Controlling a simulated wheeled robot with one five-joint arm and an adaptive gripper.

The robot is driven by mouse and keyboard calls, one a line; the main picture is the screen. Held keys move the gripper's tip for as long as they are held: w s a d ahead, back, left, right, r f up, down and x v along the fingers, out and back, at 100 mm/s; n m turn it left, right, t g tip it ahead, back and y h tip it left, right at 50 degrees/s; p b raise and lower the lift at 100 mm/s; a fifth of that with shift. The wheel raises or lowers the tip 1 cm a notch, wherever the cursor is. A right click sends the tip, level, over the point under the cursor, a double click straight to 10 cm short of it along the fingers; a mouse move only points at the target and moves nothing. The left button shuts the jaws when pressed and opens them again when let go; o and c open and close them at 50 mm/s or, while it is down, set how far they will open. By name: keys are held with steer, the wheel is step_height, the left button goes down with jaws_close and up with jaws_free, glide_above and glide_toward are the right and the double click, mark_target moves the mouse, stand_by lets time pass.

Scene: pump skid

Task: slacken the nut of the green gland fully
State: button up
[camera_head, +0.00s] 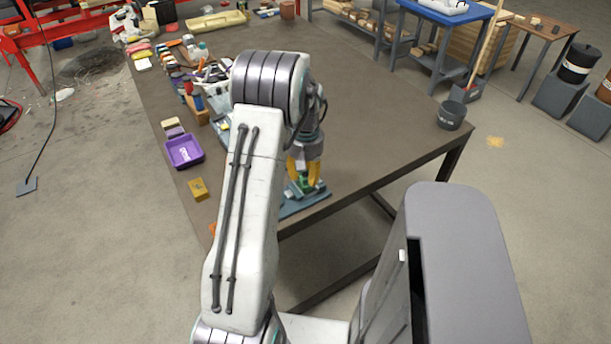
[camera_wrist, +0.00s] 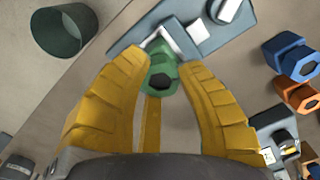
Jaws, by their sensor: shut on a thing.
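The green gland (camera_wrist: 160,62) sits on a blue-grey base plate (camera_wrist: 236,30) at the table's front edge. Its hexagonal nut (camera_wrist: 159,84) faces the wrist camera, with a dark round centre. My gripper (camera_wrist: 163,70) has yellow fingers on both sides of the nut and is shut on it. In the head view my gripper (camera_head: 303,174) reaches down over the green gland (camera_head: 306,186), and my arm hides part of the base plate (camera_head: 300,204). A blue gland (camera_wrist: 288,52) and an orange gland (camera_wrist: 298,92) stand apart to the right in the wrist view.
A dark grey cup (camera_head: 451,115) stands near the table's right corner. A purple tray (camera_head: 184,151) and a yellow block (camera_head: 198,189) lie to the left of my arm. Bottles and tools crowd the table's left side. The table's middle and right are mostly clear.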

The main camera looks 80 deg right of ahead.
mark_target(305, 174)
steer(key=shift+f+n+b, duration=0.1)
steer(key=shift+n+b, duration=0.3)
steer(key=shift+n, duration=1.9)
steer(key=o, duration=1.2)
step_height(305, 174, up, 12)
steer(key=shift+r, duration=0.1)
